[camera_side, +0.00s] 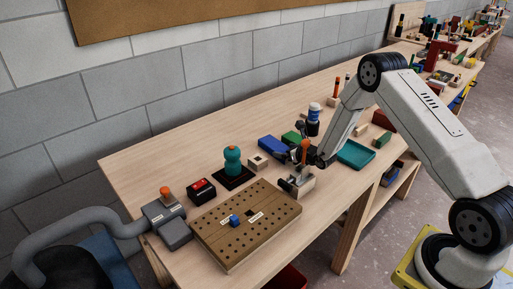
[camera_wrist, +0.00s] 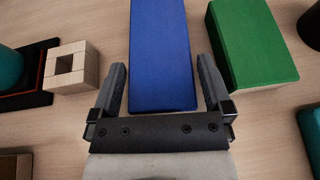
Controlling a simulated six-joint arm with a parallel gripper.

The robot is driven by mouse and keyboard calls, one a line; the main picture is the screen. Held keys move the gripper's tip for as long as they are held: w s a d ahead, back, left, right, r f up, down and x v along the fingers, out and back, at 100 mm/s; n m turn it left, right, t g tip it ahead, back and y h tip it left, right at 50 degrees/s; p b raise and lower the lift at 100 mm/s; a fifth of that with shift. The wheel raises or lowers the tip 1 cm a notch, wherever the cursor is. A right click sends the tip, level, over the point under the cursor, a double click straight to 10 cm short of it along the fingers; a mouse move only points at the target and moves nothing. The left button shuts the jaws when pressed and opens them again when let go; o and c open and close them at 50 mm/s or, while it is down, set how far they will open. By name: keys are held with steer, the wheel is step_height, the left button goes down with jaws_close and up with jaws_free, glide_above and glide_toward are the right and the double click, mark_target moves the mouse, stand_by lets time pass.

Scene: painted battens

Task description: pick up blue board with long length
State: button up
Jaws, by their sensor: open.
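A long blue board (camera_wrist: 160,55) lies flat on the bench, running up and out of the top of the wrist view. In the side view the blue board (camera_side: 274,148) lies beyond my gripper. My gripper (camera_wrist: 161,80) is open, with one finger to each side of the board's near end in the picture. I cannot tell how far above the board the fingers are. A green block (camera_wrist: 252,42) lies to the right of the blue board.
A wooden block with a square hole (camera_wrist: 70,67) and a teal-topped tool on a dark base (camera_side: 233,165) stand to the left. A teal tray (camera_side: 354,154) is to the right. Bare bench lies at the back left.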

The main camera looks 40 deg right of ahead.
steer(key=shift+w+f, duration=0.3)
steer(key=shift+w, duration=0.3)
steer(key=c, duration=1.1)
